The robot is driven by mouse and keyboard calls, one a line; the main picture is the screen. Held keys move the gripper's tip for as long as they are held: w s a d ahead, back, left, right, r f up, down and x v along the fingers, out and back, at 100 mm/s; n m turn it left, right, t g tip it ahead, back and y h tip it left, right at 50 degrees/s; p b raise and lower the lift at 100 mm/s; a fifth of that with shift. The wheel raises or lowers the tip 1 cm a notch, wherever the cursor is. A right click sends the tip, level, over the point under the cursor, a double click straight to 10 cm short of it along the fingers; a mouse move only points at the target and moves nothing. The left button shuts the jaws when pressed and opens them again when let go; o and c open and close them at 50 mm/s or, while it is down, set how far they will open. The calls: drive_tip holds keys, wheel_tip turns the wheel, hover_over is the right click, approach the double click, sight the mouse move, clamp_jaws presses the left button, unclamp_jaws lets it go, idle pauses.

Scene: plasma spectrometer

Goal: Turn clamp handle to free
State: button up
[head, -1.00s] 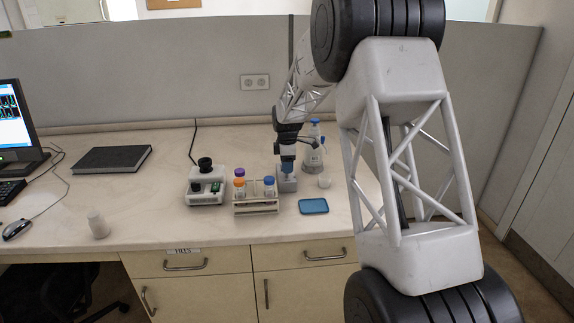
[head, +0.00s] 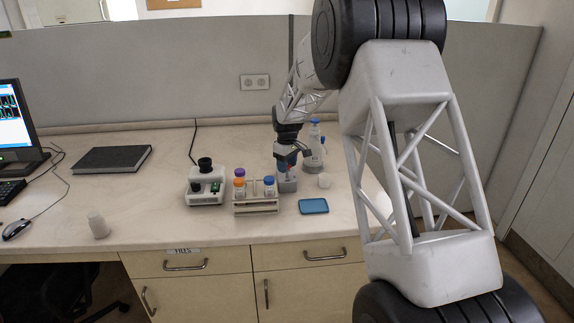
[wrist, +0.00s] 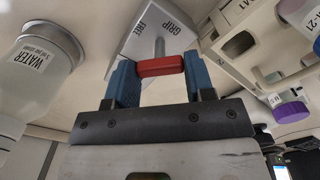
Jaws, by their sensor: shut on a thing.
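The clamp (head: 287,186) is a small light-grey block on the bench, right of the tube rack. In the wrist view the clamp's plate (wrist: 133,42) carries the words FREE on its left and GRIP on its right. Its red bar handle (wrist: 160,67) sits on a short metal post. My gripper (head: 287,170) is over the clamp. In the wrist view its two blue fingers are shut on the handle, one at each end of the bar. Which word the handle is set to I cannot tell.
The tube rack (head: 256,206) with capped tubes stands close on the left. A white instrument (head: 206,188) stands farther left.

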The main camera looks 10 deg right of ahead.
drive_tip(key=m, duration=0.4)
drive_tip(key=shift+m, duration=0.3)
drive_tip(key=m, duration=0.4)
drive_tip(key=shift+m, duration=0.3)
drive_tip(key=o, duration=0.9)
drive_tip(key=shift+r, duration=0.15)
drive_tip(key=shift+r, duration=3.8)
drive_tip(key=shift+r, duration=0.15)
drive_tip(key=shift+r, duration=3.8)
